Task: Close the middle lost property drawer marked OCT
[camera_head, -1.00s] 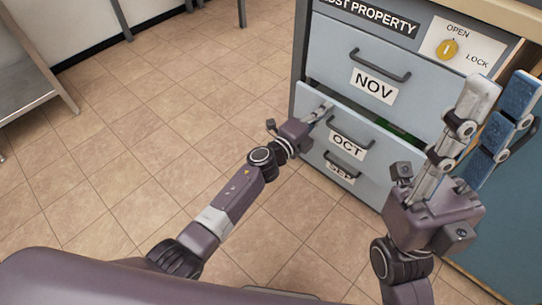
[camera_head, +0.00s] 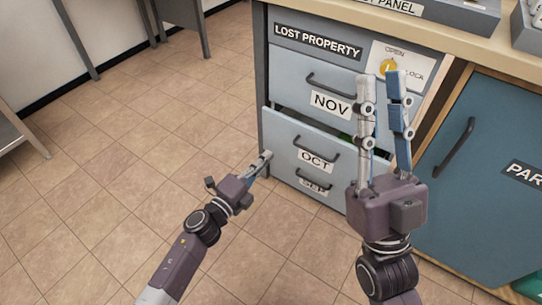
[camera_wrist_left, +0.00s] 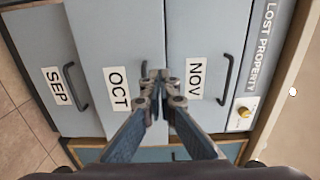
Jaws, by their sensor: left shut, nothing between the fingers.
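The OCT drawer (camera_head: 283,131) is the pale blue middle drawer, below NOV and above SEP. It stands partly open in the head view, with a dark gap and something green showing above its front. My left gripper (camera_head: 265,157) is shut and empty, by the left end of the OCT front; contact cannot be told. In the left wrist view, which is turned sideways, its fingertips (camera_wrist_left: 157,75) lie over the OCT front (camera_wrist_left: 105,40) and hide most of its handle. My right gripper (camera_head: 381,74) is open and empty, pointing up in front of the cabinet's right side.
The NOV drawer (camera_head: 290,80) above looks shut. A yellow lock knob (camera_head: 388,67) sits at the upper right. A blue cupboard door (camera_head: 480,190) with a dark handle stands to the right. The tiled floor (camera_head: 130,140) left of the cabinet is clear.

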